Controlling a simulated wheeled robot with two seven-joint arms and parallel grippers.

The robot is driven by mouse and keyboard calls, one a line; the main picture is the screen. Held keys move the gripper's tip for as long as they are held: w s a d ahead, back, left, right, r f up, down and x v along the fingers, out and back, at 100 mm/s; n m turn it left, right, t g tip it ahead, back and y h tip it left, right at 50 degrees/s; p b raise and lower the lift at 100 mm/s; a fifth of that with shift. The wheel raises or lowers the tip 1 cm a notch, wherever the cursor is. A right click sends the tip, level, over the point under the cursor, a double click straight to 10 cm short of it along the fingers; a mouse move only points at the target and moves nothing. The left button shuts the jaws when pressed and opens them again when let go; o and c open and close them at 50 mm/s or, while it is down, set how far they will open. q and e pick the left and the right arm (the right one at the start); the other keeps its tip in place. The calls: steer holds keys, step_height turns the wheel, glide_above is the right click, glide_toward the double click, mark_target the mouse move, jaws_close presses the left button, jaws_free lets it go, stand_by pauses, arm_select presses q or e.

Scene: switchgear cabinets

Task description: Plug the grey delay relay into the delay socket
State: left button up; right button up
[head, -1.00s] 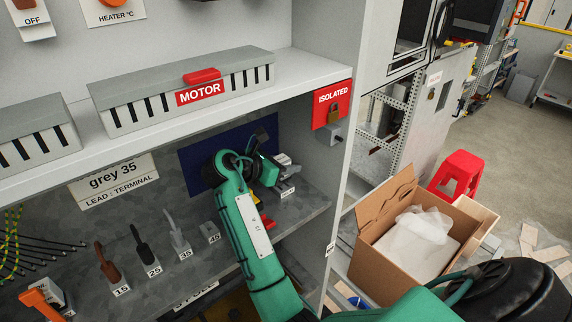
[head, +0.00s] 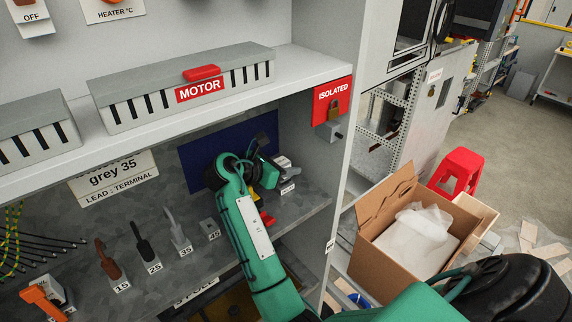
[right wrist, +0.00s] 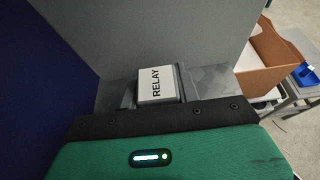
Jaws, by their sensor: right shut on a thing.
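My right gripper (head: 272,173) reaches into the lower bay of the cabinet, in front of the blue panel. It is shut on the grey relay, whose white top lettered RELAY (right wrist: 157,83) shows just beyond the fingers in the right wrist view. In the head view a small grey shape (head: 284,163) shows beside the gripper, partly hidden by it. The relay's underside is hidden, so I cannot tell whether it touches the shelf or a socket. I cannot make out the delay socket. My left gripper is not in view.
The cabinet side wall (head: 313,155) is close to the right of the gripper. A blue panel (head: 205,158) stands behind it. Numbered holders with tools (head: 143,246) line the shelf to the left. An open cardboard box (head: 382,266) stands outside, right.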

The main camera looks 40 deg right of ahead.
steer(key=shift+f, duration=0.25)
steer(key=o, duration=1.1)
